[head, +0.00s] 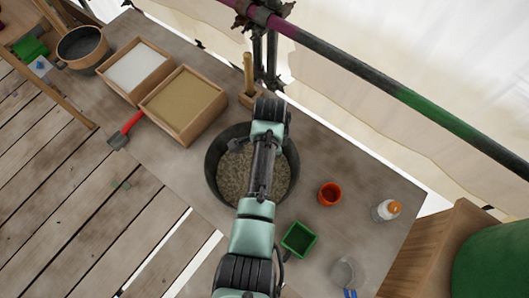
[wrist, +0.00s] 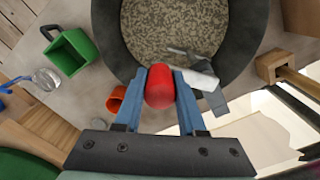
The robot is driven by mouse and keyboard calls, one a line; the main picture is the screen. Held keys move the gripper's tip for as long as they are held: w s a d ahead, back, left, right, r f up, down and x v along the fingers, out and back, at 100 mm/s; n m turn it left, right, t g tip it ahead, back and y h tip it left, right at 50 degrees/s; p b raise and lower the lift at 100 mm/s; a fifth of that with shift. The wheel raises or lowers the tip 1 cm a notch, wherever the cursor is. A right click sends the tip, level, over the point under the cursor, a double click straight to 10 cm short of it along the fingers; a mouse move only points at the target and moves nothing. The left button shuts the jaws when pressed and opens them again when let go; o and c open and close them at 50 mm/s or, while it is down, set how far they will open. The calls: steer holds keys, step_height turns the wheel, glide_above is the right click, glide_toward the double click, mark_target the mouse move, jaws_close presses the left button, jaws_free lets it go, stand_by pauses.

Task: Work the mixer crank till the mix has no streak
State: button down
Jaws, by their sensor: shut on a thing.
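The mixer tub (head: 210,165) is dark and round, and it stands on the grey bench under my arm. The mix (head: 232,180) in it is grey-tan and evenly speckled, with no clear streak in the part that shows; it also fills the wrist view's top (wrist: 175,30). My gripper (wrist: 162,82) has its blue fingers shut on the red crank knob (wrist: 159,92) near the tub's rim. A grey metal crank piece (wrist: 195,72) shows beside the knob. In the head view my arm hides the knob and part of the mix.
Left of the tub are a sand box (head: 185,105), a white powder box (head: 137,70) and a red-handled trowel (head: 125,130). Right are an orange cup (head: 329,194), a green box (head: 299,240), a bottle (head: 386,210) and a glass (head: 343,272). A scaffold pole (head: 400,92) crosses behind.

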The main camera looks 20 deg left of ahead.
steer(key=shift+w+d, duration=0.1)
stand_by(0.4)
steer(key=shift+c, duration=2.4)
jaws_free()
step_height(320, 180, up, 13)
steer(key=b, duration=0.1)
steer(key=shift+b, duration=0.4)
